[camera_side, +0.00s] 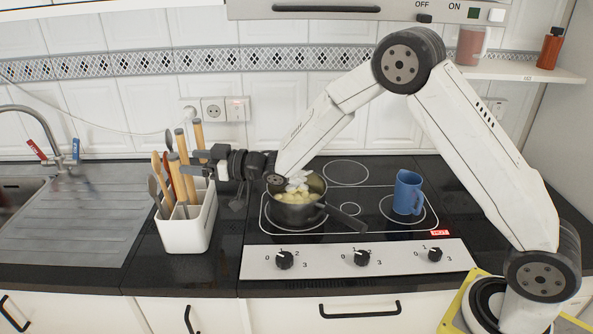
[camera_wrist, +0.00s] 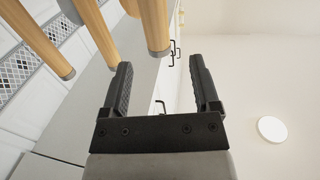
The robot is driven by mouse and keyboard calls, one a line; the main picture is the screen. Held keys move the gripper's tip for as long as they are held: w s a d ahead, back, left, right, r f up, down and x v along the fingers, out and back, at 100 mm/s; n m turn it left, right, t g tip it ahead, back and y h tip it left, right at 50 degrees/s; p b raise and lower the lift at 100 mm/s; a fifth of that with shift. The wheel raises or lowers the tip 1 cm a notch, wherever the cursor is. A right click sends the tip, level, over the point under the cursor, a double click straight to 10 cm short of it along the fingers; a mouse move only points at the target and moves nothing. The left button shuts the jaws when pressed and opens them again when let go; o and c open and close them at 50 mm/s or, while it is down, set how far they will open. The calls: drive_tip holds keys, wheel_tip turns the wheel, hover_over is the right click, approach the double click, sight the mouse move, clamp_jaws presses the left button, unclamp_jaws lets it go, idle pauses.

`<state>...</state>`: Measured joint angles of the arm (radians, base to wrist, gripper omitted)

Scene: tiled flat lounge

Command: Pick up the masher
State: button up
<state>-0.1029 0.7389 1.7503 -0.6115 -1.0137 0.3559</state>
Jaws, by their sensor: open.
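Several wooden-handled utensils (camera_side: 181,150) stand in a white holder (camera_side: 187,236) on the counter; I cannot tell which is the masher, as their lower ends are hidden inside. My gripper (camera_side: 207,168) is at the right of the handles, level with their upper part and pointing left. In the wrist view my gripper (camera_wrist: 160,64) is open, with nothing visibly clamped. There one wooden handle (camera_wrist: 153,25) ends in line with the gap between the fingers, and another handle (camera_wrist: 94,30) passes near the left finger.
A dark pot (camera_side: 298,214) with yellowish chunks sits on the hob right of the holder, below my arm. A blue mug (camera_side: 408,192) stands further right on the hob. A steel sink (camera_side: 85,215) is at the left. Tiled wall and sockets (camera_side: 213,109) lie behind.

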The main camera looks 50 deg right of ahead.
drive_tip(key=shift+x, duration=1.1)
drive_tip(key=shift+w+a, duration=0.1)
drive_tip(key=shift+w, duration=0.05)
drive_tip(key=shift+x, duration=2.4)
drive_tip(key=shift+f, duration=0.1)
clamp_jaws()
